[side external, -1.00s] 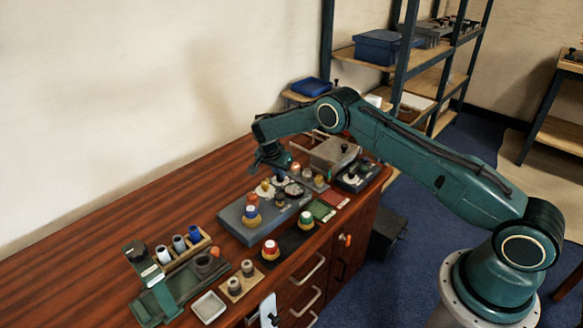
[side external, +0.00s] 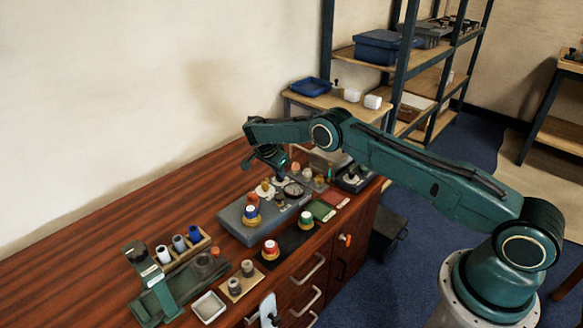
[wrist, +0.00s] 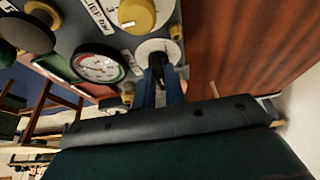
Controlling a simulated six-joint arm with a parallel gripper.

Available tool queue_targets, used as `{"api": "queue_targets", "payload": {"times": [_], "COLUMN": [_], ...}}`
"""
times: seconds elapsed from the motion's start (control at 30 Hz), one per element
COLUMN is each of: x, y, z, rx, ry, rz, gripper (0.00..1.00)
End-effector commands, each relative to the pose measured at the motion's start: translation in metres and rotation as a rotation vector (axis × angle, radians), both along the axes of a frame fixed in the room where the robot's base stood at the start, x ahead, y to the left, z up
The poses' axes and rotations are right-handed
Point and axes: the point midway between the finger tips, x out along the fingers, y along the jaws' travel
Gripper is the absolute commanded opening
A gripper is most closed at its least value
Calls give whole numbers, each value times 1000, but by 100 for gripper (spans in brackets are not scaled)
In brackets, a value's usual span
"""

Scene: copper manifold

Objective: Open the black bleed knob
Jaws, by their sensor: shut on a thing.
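The black bleed knob (wrist: 157,62) sits on a round white dial plate (wrist: 150,46) on the grey manifold panel (side external: 232,221). In the wrist view my gripper (wrist: 160,80) has its blue fingers around the knob, shut on it, and they hide much of it. In the side view my gripper (side external: 280,170) reaches down at the far end of the panel with the wrist tilted. The knob cannot be made out clearly there. A yellow knob (wrist: 136,14) and a round pressure gauge (wrist: 98,63) are beside it.
A green fixture (side external: 155,285), a white tray (side external: 208,306) and a rack of cylinders (side external: 182,248) are at the near left.

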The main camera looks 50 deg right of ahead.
Motion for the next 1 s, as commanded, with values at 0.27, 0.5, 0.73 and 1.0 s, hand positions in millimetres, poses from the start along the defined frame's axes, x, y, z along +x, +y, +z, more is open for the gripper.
{"api": "queue_targets", "payload": {"times": [0.27,0.5,0.73,1.0], "x": [0,0,0,1], "y": [0,0,3,13], "z": [0,0,6,33], "rx": [0,0,0,-1], "ry": [-1,0,-1,-2], "rz": [-3,-1,-1,0], "gripper": [34,34,34,34]}}
